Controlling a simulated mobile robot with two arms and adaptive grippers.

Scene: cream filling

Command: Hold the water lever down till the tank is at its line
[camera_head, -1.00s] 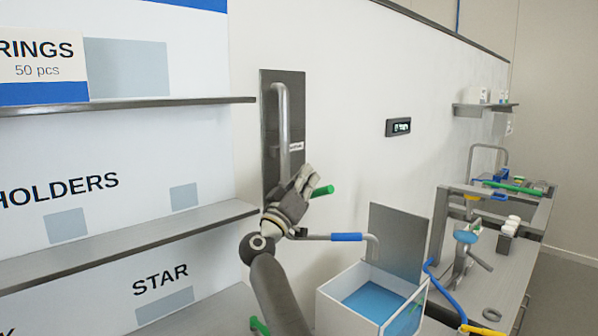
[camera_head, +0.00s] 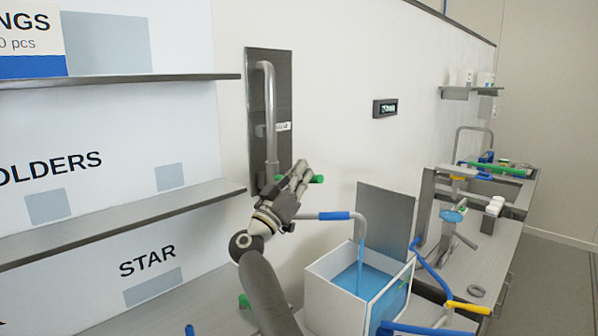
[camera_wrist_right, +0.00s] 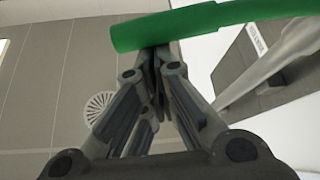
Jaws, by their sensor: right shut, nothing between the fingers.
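The green water lever (camera_head: 317,179) sticks out beside the fingertips of my right gripper (camera_head: 301,168). My right gripper is shut and empty. In the right wrist view, the green lever (camera_wrist_right: 200,28) crosses just ahead of the closed fingertips (camera_wrist_right: 155,58) and seems to touch them. The spout pipe with a blue sleeve (camera_head: 335,216) reaches over the open white tank (camera_head: 328,298). A blue water stream (camera_head: 361,254) falls from the spout into the tank, which holds blue water (camera_head: 355,283). I cannot make out a fill line. My left gripper is not in view.
A grey wall plate with a vertical handle (camera_head: 270,110) is above the lever. Labelled shelves (camera_head: 120,220) stand on the left. A grey panel (camera_head: 386,225) rises behind the tank. A counter with fixtures and a blue hose (camera_head: 428,272) lies to the right.

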